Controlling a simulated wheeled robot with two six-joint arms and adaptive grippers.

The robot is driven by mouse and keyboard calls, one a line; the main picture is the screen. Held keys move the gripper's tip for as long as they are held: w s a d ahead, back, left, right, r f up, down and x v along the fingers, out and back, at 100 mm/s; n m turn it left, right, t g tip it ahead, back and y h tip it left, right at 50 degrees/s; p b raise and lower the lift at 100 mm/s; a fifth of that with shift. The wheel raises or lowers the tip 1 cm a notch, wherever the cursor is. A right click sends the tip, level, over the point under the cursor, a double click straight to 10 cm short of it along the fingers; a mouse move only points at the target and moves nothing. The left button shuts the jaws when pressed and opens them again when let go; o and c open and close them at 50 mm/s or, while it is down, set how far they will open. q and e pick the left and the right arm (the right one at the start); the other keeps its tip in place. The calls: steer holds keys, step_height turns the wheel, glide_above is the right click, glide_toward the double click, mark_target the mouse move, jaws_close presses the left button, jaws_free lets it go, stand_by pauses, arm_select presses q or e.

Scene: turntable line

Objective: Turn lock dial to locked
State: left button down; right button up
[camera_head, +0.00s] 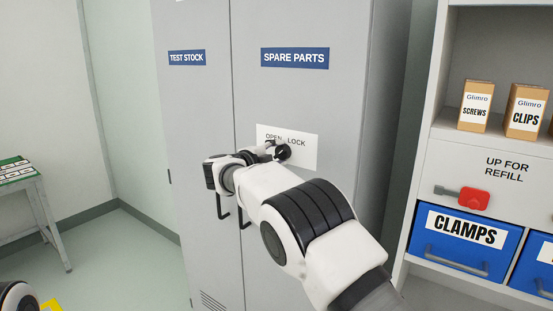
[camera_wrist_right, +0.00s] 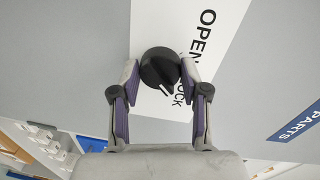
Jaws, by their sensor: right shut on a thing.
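The black round lock dial (camera_head: 283,152) sits on a white plate (camera_head: 305,155) marked OPEN and LOCK, on the grey cabinet's right door. In the right wrist view the dial (camera_wrist_right: 158,68) is between the two fingertips of my right gripper (camera_wrist_right: 160,76), which is shut on it. My left gripper is not in view.
The cabinet door (camera_head: 290,95) carries a SPARE PARTS label, with black handles (camera_head: 243,217) below my wrist. A shelf unit (camera_head: 418,185) with boxes and blue bins (camera_head: 455,240) stands at the right. A green-topped table (camera_head: 15,180) stands at the left.

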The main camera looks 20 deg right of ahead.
steer(key=shift+r, duration=0.25)
steer(key=o, duration=1.2)
steer(key=shift+f, duration=0.1)
steer(key=shift+c, duration=0.2)
steer(key=shift+w+d+f, duration=0.1)
